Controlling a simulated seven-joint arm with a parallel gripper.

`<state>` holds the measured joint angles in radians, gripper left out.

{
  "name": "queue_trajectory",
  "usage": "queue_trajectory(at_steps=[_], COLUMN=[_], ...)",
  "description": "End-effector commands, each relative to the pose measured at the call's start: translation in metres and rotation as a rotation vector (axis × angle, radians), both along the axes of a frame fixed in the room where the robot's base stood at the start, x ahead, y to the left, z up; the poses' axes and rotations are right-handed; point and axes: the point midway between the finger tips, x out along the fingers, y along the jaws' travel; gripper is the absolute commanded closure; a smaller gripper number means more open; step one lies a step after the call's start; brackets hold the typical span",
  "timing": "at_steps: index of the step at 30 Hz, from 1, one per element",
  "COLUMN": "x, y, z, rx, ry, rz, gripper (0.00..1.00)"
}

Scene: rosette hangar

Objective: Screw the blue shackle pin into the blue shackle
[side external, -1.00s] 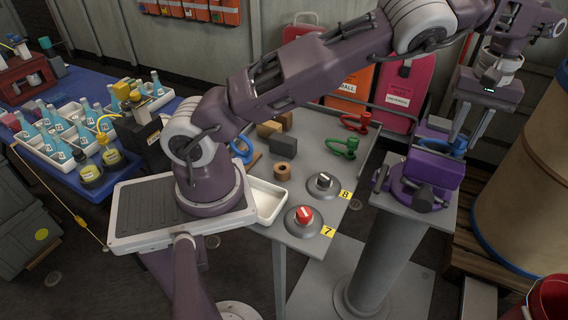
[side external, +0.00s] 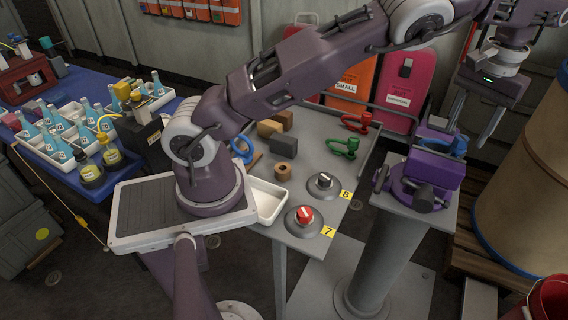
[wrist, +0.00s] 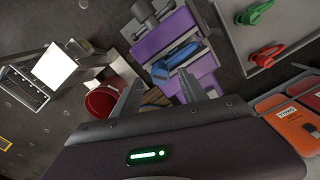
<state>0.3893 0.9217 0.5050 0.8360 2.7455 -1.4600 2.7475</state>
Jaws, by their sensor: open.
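A purple vise (side external: 432,167) stands on a grey pedestal, and a blue piece (side external: 458,146) sits at its far side. In the wrist view the blue piece (wrist: 178,56) lies across the purple vise (wrist: 160,38), with a lighter blue end at lower left. I cannot tell shackle from pin there. A blue loop (side external: 241,150) on the grey table is partly hidden behind my arm. My gripper (side external: 467,136) is open and empty, above and beside the vise. In the wrist view my gripper's fingers (wrist: 160,84) are spread, apart from the blue piece.
Green (side external: 343,147) and red (side external: 357,122) shackles lie on the grey table (side external: 318,178), with wooden and grey blocks and two knobs nearby. A large tan drum (side external: 525,170) stands close right of my gripper. A red bucket (side external: 552,298) is at lower right.

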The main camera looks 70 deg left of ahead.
Motion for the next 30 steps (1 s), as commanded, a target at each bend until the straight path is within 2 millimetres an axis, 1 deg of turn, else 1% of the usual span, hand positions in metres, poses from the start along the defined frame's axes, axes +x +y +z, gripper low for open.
queue_trajectory(at_steps=[3,6,14,16,17,30], x=[0.001,0.0,0.0,0.0,0.0,0.0], y=[0.0,0.0,0.0,0.0,0.0,0.0], z=[0.015,0.022,0.023,0.023,0.023,0.023], rx=[0.0,-0.001,0.0,0.0,0.0,0.002], ry=[-0.002,-0.001,0.0,0.0,0.0,-0.002], rz=[-0.001,0.001,0.003,0.064,0.125,1.347], gripper=[0.5,0.5,0.5,0.5,0.5,0.5])
